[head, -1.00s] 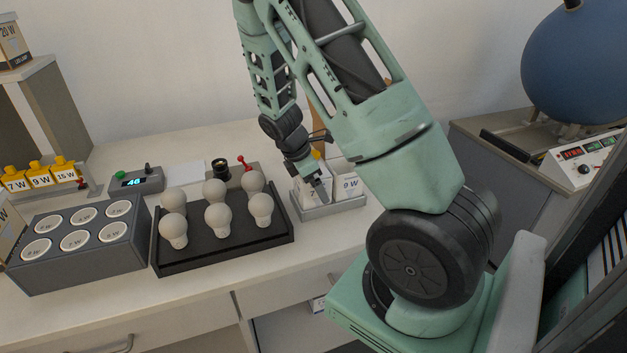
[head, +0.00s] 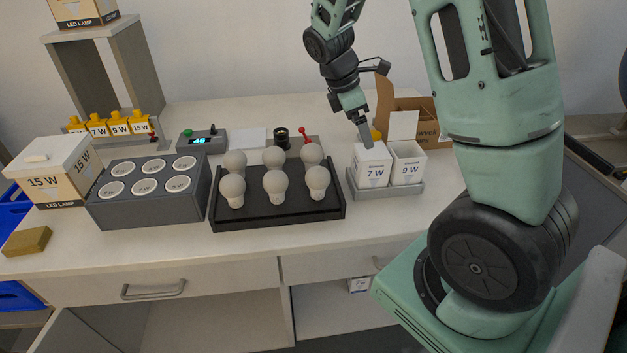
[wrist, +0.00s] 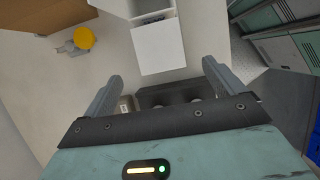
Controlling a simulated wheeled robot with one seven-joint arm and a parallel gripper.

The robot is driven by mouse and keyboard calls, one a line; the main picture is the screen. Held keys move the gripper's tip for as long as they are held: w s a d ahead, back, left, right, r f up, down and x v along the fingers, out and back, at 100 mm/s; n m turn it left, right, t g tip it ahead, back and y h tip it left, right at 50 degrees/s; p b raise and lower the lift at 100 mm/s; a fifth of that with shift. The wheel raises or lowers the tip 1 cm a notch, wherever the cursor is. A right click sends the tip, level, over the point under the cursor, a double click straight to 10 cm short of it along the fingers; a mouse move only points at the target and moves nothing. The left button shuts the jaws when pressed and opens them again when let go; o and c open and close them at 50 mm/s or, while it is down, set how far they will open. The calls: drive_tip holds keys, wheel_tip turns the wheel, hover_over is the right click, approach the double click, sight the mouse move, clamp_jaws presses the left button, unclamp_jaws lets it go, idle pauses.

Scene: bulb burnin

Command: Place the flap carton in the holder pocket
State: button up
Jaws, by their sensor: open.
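Two white cartons stand side by side in the grey holder (head: 386,191) in the head view. The 7 W carton (head: 372,172) is on the left, and its top looks closed. The 9 W carton (head: 407,170) is on the right, with a white flap (head: 403,125) standing up at its back. My gripper (head: 364,142) is open and empty, just above the 7 W carton. In the wrist view the fingers (wrist: 161,88) are spread apart, with the 7 W white top (wrist: 159,48) ahead of them.
A black tray (head: 225,220) of white bulbs stands left of the holder. A grey socket block (head: 150,214) and a 15 W box (head: 62,190) are further left. A brown cardboard box (head: 428,108) stands behind the cartons. The counter front is mostly clear.

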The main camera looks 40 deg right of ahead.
drive_tip(key=s+a+r+m+t+y, duration=0.1)
drive_tip(key=s+a, duration=0.1)
drive_tip(key=a, duration=0.9)
drive_tip(key=s+a+r+t+y, duration=0.1)
drive_tip(key=a+y, duration=0.1)
drive_tip(key=a, duration=0.9)
drive_tip(key=s+a+r+m+y, duration=0.1)
drive_tip(key=s+a+m, duration=0.2)
drive_tip(key=s+a, duration=1.1)
drive_tip(key=s, duration=0.2)
drive_tip(key=shift+s+a+r, duration=0.25)
drive_tip(key=shift+s+r, duration=0.05)
